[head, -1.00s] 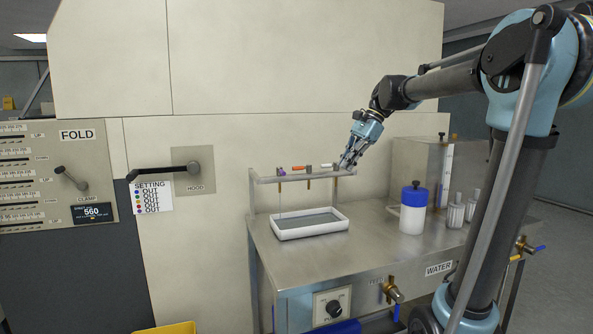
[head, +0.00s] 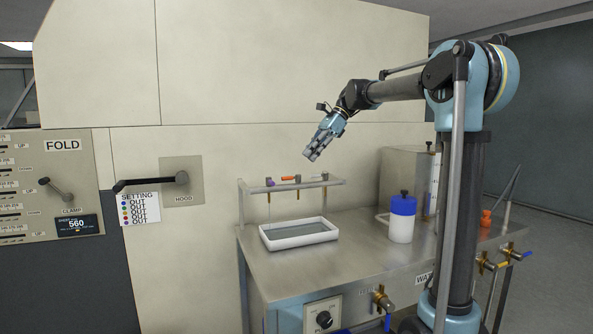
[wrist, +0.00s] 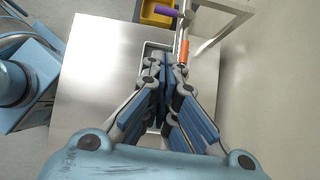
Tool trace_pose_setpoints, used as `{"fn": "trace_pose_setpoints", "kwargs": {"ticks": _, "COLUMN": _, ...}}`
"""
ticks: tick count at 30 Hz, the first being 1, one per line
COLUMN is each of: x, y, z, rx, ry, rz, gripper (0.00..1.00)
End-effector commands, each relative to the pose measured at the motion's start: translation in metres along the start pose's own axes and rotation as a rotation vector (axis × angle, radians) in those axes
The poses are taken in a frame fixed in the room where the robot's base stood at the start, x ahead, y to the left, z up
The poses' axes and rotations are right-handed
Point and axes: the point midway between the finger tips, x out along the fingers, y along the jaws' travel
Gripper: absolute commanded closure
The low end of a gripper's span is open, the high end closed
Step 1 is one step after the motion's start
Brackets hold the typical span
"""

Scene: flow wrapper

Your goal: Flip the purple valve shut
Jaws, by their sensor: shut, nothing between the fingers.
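The purple valve (head: 270,182) is on the left part of the raised rail (head: 245,188) above the steel bench. In the wrist view the purple handle (wrist: 166,11) is at the top edge and lies across the rail. The orange valve (head: 288,178) is just right of it; its handle (wrist: 183,52) lies along the rail in the wrist view. My gripper (head: 312,157) is in the air above the rail, to the right of the purple valve and apart from it. In the wrist view its fingers (wrist: 168,62) are together and empty, partly covering the tray below.
A white tray (head: 264,238) sits on the bench under the rail. A blue-lidded container (head: 402,222) stands to the right. The machine panel (head: 300,70) rises behind the rail. A yellow bin (wrist: 150,18) shows at the top of the wrist view.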

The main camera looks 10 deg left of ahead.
Motion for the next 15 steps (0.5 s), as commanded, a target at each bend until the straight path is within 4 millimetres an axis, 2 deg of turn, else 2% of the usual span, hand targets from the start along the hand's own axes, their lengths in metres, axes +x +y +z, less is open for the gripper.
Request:
{"fn": "trace_pose_setpoints", "kwargs": {"ticks": 5, "x": 0.024, "y": 0.0, "z": 0.0, "rx": -0.003, "ry": 0.0, "rz": 0.001, "gripper": 1.0}}
{"fn": "trace_pose_setpoints", "kwargs": {"ticks": 15, "x": 0.084, "y": 0.0, "z": 0.0, "rx": -0.003, "ry": 0.0, "rz": 0.001, "gripper": 1.0}}
